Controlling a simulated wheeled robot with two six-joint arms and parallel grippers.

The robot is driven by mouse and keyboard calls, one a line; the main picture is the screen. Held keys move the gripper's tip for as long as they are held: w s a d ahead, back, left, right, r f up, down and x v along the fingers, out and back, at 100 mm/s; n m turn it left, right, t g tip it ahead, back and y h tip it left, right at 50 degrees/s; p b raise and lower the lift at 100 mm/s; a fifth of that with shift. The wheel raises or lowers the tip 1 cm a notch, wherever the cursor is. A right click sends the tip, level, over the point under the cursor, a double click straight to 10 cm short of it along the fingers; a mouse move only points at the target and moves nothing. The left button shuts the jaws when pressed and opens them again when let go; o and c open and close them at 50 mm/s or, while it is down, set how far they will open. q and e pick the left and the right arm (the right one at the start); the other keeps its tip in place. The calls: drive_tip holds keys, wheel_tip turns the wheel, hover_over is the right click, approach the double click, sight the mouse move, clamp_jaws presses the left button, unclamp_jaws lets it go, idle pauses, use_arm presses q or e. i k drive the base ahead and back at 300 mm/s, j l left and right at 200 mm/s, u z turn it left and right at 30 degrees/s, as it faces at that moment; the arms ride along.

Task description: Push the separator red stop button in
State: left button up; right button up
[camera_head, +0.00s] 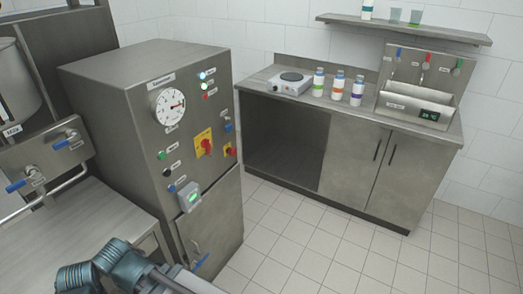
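A tall grey metal cabinet (105,95) stands at the left, with a small unreadable label near its top. Its front carries a large red knob on a yellow plate (203,143). A green button (161,155) and a dark button (167,171) are at the left of this face. I cannot tell which red control is the separator stop, or whether it is pushed in. A teal arm link of mine (112,258) shows at the bottom left, below the cabinet. Neither gripper is in view.
A round gauge (170,106) and a box with a lit green face (189,196) are on the cabinet. A steel table (85,225) with blue-handled valves stands at left. A counter (305,95) with bottles and a hot plate stands behind. The tiled floor between is clear.

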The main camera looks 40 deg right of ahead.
sight(233, 152)
drive_tip(key=z, duration=1.25)
